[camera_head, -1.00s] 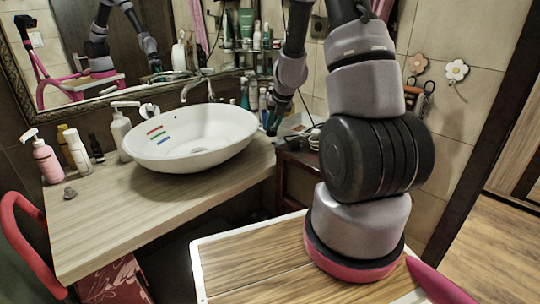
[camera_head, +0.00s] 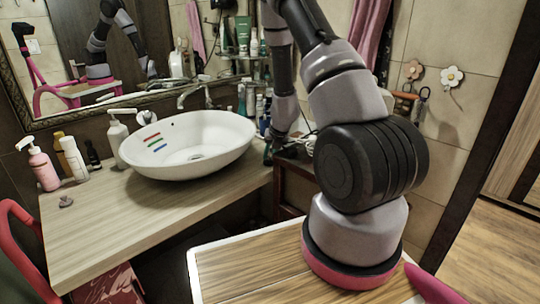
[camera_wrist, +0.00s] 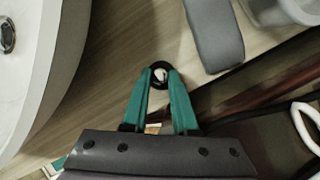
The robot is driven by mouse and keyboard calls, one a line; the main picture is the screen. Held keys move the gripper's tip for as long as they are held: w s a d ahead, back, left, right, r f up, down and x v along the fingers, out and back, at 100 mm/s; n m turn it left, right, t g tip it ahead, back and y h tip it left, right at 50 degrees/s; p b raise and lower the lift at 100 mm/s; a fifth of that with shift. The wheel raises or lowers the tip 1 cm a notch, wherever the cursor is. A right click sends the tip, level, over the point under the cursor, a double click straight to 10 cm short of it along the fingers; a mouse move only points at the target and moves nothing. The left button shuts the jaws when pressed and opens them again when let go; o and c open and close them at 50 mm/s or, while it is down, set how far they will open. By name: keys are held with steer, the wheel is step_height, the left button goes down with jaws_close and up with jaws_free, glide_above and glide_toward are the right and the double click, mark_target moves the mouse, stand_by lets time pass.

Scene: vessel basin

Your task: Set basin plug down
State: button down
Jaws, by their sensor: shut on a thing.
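The basin plug (camera_wrist: 159,75) shows in the wrist view as a small round dark piece with a pale centre. My gripper (camera_wrist: 160,72) has its green fingers shut on it. The plug is over the wooden counter, between the basin and the counter's edge; whether it touches the wood I cannot tell. In the head view my gripper (camera_head: 269,152) is low at the counter's right end, right of the white basin (camera_head: 150,165), and the plug cannot be made out. The basin also fills the left of the wrist view (camera_wrist: 55,75), with its drain (camera_wrist: 7,36) at the edge.
Bottles, including a pink one (camera_head: 44,170), stand at the left. In the wrist view a grey object (camera_wrist: 214,35) lies close right of my fingers.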

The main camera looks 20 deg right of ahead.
steer(key=c, duration=1)
jaws_free()
steer(key=shift+f, duration=0.1)
steer(key=shift+o, duration=0.2)
